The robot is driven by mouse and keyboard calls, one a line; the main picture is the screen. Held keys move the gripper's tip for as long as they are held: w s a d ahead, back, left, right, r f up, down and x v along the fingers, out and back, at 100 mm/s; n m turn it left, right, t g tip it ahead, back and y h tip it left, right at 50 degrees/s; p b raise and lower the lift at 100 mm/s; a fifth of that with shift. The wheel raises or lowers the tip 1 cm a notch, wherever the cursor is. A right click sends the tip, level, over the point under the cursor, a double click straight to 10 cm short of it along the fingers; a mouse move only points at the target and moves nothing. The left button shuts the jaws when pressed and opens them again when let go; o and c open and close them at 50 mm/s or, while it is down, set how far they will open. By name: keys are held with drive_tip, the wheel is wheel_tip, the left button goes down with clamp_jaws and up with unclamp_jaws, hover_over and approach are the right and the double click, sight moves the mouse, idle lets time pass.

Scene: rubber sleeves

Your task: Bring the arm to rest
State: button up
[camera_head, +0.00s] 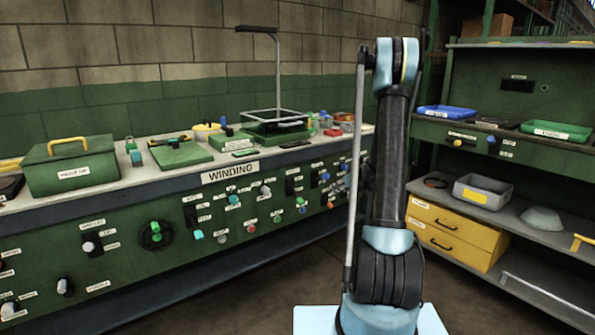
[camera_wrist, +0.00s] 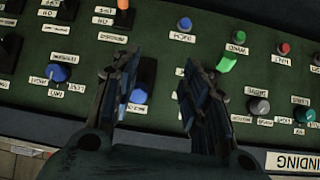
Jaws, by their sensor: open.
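My gripper (camera_wrist: 157,64) is open in the wrist view, its two dark fingers apart with no object held between them. It faces the green front panel (camera_wrist: 205,45) of the winding console, which appears upside down there. A blue knob (camera_wrist: 139,97) shows between the fingers and a green switch (camera_wrist: 226,64) shows just right of the right finger. I cannot tell how far the fingertips are from the panel. In the head view my arm stands upright at right of centre, and my gripper cannot be made out behind it.
The winding console (camera_head: 110,240) runs along the left wall, with a green box (camera_head: 72,166) and a wire-frame stand (camera_head: 274,112) on top. A shelf unit (camera_head: 470,62) with trays and yellow drawers (camera_head: 452,230) stands at the right. Bare floor (camera_head: 225,300) shows between them.

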drive_tip(key=s+a+r+m+g+h, duration=0.15)
drive_tip(key=s+r, duration=0.45)
drive_tip(key=s, duration=0.6)
drive_tip(key=s+a+r+m+g+h, duration=0.1)
drive_tip(key=s+a+r+g, duration=0.15)
drive_tip(key=s+r, duration=0.7)
drive_tip(key=s+d+f+m+h, duration=0.1)
drive_tip(key=s+f, duration=0.2)
drive_tip(key=s, duration=0.7)
drive_tip(key=s+d+f+m+g+h, duration=0.1)
drive_tip(key=s+f, duration=0.2)
drive_tip(key=s, duration=0.7)
drive_tip(key=s+d+f+m+g+h, duration=0.1)
drive_tip(key=s+f, duration=0.2)
drive_tip(key=s, duration=0.8)
drive_tip(key=shift+m, duration=0.35)
